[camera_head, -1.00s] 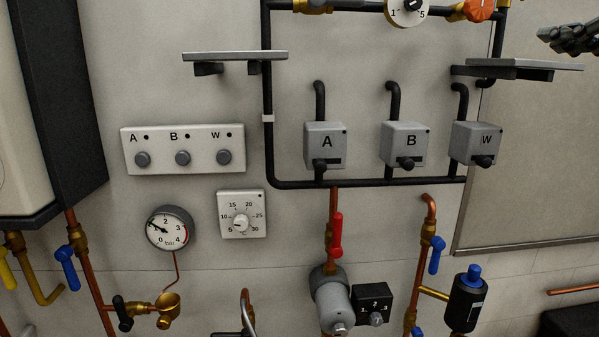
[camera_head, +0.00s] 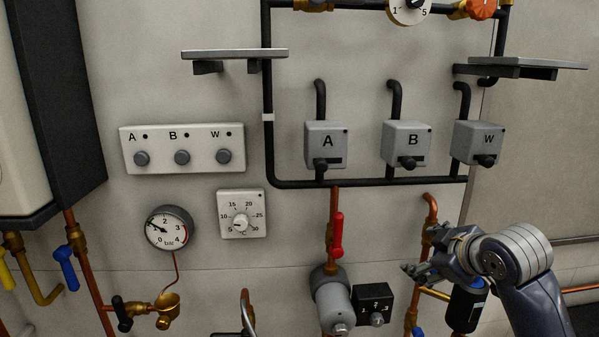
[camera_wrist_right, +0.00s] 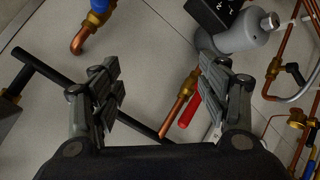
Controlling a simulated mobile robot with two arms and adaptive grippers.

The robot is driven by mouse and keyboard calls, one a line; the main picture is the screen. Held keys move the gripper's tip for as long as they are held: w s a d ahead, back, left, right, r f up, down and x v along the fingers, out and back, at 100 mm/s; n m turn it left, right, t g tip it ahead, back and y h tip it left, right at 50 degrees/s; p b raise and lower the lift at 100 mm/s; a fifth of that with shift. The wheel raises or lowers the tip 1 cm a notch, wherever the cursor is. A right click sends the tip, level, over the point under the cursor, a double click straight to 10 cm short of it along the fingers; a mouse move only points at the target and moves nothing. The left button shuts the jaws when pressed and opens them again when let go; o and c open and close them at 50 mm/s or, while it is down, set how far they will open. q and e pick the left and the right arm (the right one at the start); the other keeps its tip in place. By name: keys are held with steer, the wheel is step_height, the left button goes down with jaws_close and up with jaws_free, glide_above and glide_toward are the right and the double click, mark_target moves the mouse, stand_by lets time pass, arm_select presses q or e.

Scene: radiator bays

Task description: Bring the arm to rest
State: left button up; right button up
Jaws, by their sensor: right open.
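The wall and a red-handled valve (camera_wrist_right: 190,109) show beyond the fingers. The blue valve handle seen there is partly cut off at the top edge. My left gripper is not in view.
Valve boxes A (camera_head: 326,145), B (camera_head: 407,145) and W (camera_head: 479,143) sit on the black pipework. A shelf (camera_head: 520,68) juts out at upper right. A grey pump (camera_head: 333,298) and black three-position switch box (camera_head: 374,303) are left of the gripper. The wall's middle is clear of my arm.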

steer(key=s+a+f+m+g, duration=0.1)
steer(key=s+f, duration=0.2)
steer(key=f, duration=0.4)
steer(key=s+a+f+m+g, duration=0.1)
steer(key=s+a+f, duration=0.15)
steer(key=f, duration=0.45)
steer(key=s+a+f+m+g, duration=0.1)
steer(key=s+f+m+g, duration=0.1)
steer(key=s+f, duration=0.6)
steer(key=s+f+m+g, duration=0.2)
steer(key=s+f, duration=0.2)
steer(key=s, duration=0.7)
steer(key=s+a+f+m+g, duration=0.1)
steer(key=s+f+m, duration=0.1)
steer(key=s+f, duration=0.6)
steer(key=s+f+g+b, duration=0.1)
steer(key=s+f+b, duration=0.1)
steer(key=f, duration=1.3)
steer(key=s+f+g+b, duration=0.1)
steer(key=s+f+b, duration=0.1)
steer(key=f, duration=1.2)
steer(key=s+d+f+g+h+b, duration=0.1)
steer(key=s+d+f+b, duration=0.1)
steer(key=s+f, duration=1.5)
steer(key=shift+d+f+n+b, duration=0.3)
steer(key=shift+d+f, duration=0.35)
steer(key=shift+f, duration=0.15)
